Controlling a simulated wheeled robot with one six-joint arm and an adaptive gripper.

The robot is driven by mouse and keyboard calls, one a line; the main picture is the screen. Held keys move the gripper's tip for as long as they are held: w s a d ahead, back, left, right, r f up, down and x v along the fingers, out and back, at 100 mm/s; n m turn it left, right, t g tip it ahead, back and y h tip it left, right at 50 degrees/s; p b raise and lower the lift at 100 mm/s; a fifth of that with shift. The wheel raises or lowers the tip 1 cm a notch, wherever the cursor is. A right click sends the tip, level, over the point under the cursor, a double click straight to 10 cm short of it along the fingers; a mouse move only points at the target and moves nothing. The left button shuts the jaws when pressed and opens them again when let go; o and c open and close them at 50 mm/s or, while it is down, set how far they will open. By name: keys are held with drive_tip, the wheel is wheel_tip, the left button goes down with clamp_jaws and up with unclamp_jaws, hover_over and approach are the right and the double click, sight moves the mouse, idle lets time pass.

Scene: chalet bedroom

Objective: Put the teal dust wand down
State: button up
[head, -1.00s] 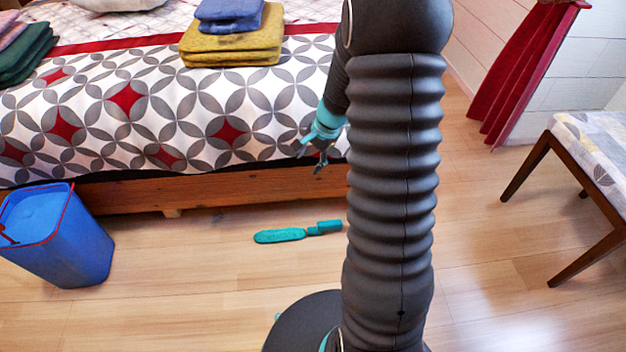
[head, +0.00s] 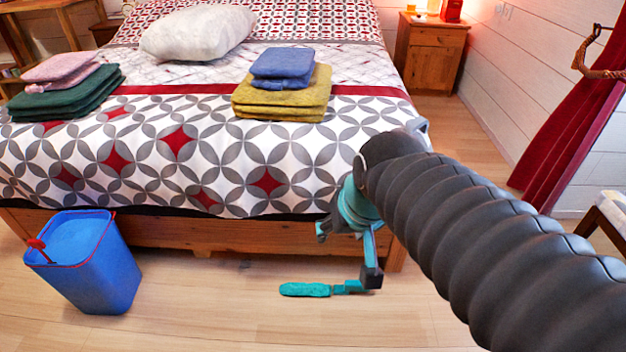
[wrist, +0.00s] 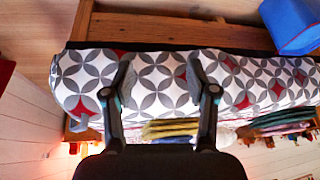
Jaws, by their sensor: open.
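The teal dust wand (head: 305,289) lies flat on the wooden floor in front of the bed in the head view. Its right end is partly hidden behind a finger of my gripper. My gripper (head: 347,255) is open and empty in front of the bed's foot end, above the floor. In the wrist view my gripper (wrist: 160,82) shows two spread fingers with nothing between them but the bed behind. The wand does not show in the wrist view.
A blue bin (head: 95,268) stands on the floor at the left. The bed (head: 215,236) carries yellow and blue folded cloths (head: 285,95) and green and pink ones (head: 65,98). A chair (head: 608,215) is at the right edge.

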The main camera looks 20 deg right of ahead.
drive_tip(key=shift+s+a+r+n+t, duration=0.15)
drive_tip(key=shift+s+n, duration=0.2)
drive_tip(key=shift+s, duration=0.55)
drive_tip(key=shift+s+r+n+t, duration=0.15)
drive_tip(key=shift+s+n, duration=0.2)
drive_tip(key=shift+s, duration=0.55)
wheel_tip(320, 180, up, 2)
drive_tip(key=shift+r+p, duration=0.1)
drive_tip(key=shift+p, duration=0.95)
drive_tip(key=shift+c, duration=0.3)
